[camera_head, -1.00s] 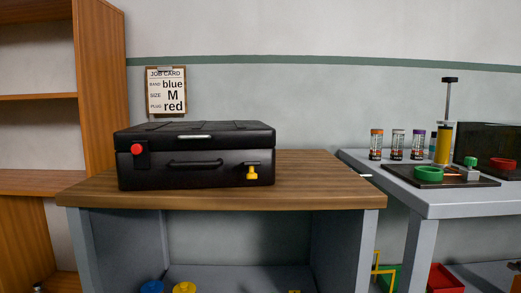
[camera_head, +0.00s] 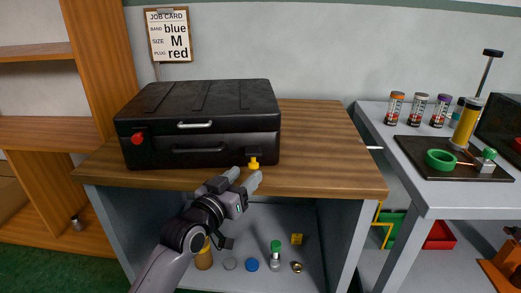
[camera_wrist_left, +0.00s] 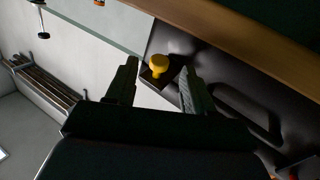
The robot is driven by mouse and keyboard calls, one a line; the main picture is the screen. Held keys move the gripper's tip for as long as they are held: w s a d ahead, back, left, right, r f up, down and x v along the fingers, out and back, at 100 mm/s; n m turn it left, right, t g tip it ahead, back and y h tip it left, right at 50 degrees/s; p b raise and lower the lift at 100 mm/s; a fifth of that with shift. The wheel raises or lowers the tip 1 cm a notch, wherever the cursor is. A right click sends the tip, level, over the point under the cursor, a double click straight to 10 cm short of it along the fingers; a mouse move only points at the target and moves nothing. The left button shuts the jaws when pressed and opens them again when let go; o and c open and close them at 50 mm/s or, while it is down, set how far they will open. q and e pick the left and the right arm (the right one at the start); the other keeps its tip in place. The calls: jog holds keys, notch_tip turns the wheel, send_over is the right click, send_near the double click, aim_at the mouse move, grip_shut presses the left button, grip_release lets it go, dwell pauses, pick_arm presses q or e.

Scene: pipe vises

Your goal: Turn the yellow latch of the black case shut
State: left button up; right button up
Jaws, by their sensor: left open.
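The black case (camera_head: 200,125) sits on the wooden top of the bench with its lid down and its front facing me. The yellow latch (camera_head: 254,163) is low on the front face near its right end. My left gripper (camera_head: 244,177) is open and empty just in front of and below the latch. In the left wrist view the latch (camera_wrist_left: 158,66) shows between the two spread fingers, a little beyond their tips; I see no contact. My right gripper is not in view.
A red button (camera_head: 138,138), a silver handle (camera_head: 196,125) and a dark carrying handle are on the case front. The wooden top (camera_head: 325,150) is clear to the right. Below it, a shelf holds several small parts. A grey table (camera_head: 445,197) with tools stands at the right.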

aim_at(252, 169)
pick_arm(q)
jog(key=shift+b+x, duration=0.5)
jog(key=shift+x, duration=2.9)
grip_shut()
